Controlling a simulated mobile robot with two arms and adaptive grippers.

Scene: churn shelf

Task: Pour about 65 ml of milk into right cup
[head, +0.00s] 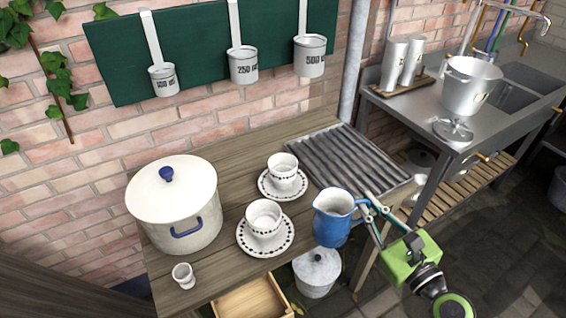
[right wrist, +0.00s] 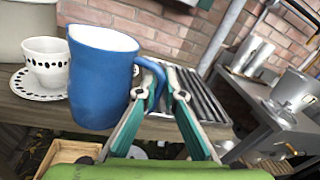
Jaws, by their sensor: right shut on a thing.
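My right gripper (head: 369,208) is shut on the handle of a blue jug (head: 333,222). The jug is held near the table's front right edge, roughly upright; it also shows in the right wrist view (right wrist: 100,80). Its inside looks pale, and I cannot tell the milk level. Two white cups with dark dotted bands stand on saucers left of the jug. The farther cup (head: 283,171), slightly more to the right, is on its saucer (head: 270,191). The nearer cup (head: 264,221) is on another saucer (head: 246,241). Both cups look empty. My left gripper is not in view.
A large lidded white pot (head: 180,215) and a small cup (head: 183,276) stand on the left of the wooden table (head: 228,165). A ridged metal drainer (head: 345,160) lies at the back right. Below are an open drawer (head: 250,300) and a lidded pail (head: 316,275).

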